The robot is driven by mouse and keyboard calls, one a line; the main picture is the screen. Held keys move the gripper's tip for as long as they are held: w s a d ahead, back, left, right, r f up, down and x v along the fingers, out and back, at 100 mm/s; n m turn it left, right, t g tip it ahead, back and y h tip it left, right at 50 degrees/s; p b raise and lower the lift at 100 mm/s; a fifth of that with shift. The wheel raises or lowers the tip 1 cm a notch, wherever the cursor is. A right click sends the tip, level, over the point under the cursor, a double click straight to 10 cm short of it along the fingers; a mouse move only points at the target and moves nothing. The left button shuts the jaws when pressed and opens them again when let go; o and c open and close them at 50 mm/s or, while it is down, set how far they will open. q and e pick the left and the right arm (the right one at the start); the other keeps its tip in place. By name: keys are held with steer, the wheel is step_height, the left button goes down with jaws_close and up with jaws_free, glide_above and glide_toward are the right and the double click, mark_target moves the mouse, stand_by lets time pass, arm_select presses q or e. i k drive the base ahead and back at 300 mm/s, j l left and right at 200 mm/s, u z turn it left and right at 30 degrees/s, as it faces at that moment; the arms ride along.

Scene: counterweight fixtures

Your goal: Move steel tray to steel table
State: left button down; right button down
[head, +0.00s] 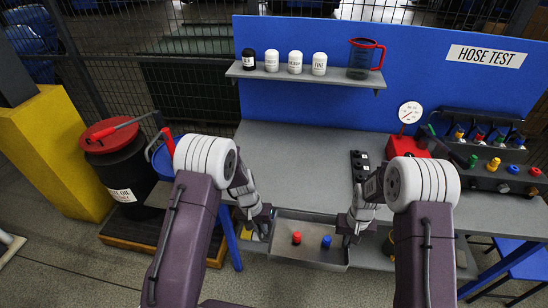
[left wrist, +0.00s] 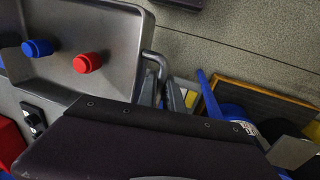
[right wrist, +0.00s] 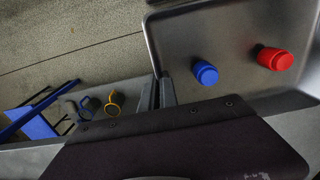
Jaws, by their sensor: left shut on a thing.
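The steel tray (head: 283,257) is a shallow grey pan at the front edge of the grey table (head: 285,160), low in the head view. A red cylinder (head: 297,238) and a blue cylinder (head: 326,242) stand in it. My left gripper (head: 264,226) is at the tray's left end, shut on its bent bar handle (left wrist: 157,62). My right gripper (head: 348,228) is at the tray's right end. Its fingers (right wrist: 158,92) are against the tray's edge in the right wrist view; whether they close on a handle is hidden.
The table's left and middle top is clear. A black strip (head: 359,165), a red box with a gauge (head: 410,113) and a hose fixture (head: 490,160) stand on its right. A shelf (head: 305,76) holds jars and a jug. A black drum (head: 125,170) stands left, a blue stool (head: 522,262) right.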

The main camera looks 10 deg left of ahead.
mark_target(276, 167)
steer(key=i+j, duration=0.25)
steer(key=i, duration=0.15)
steer(key=i+j, duration=0.25)
steer(key=i, duration=0.15)
steer(key=i+j, duration=0.3)
steer(key=i, duration=0.15)
